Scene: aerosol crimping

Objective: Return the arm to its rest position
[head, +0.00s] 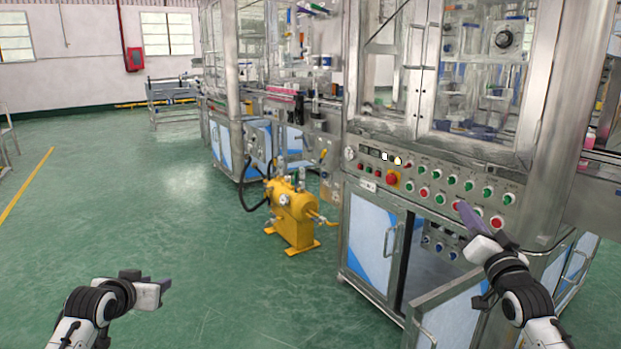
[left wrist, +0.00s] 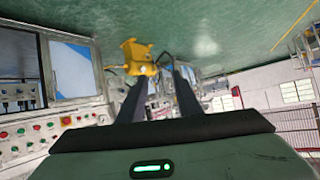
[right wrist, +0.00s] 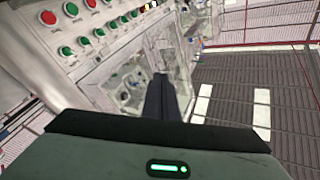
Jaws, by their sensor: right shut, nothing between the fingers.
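My right gripper (head: 466,210) is raised at the right of the head view, in front of the machine's control panel (head: 435,182) with its red and green buttons. Its fingers are together and empty in the right wrist view (right wrist: 161,95). I cannot tell whether the tip touches the panel. My left gripper (head: 165,284) is low at the left of the head view, over the green floor and away from the machine. Its two fingers stand apart with nothing between them in the left wrist view (left wrist: 160,95).
An open cabinet door (head: 465,315) juts out below the panel, close to my right arm. A yellow pump (head: 292,212) stands on the floor left of the machine. The green floor (head: 130,195) at the left is clear.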

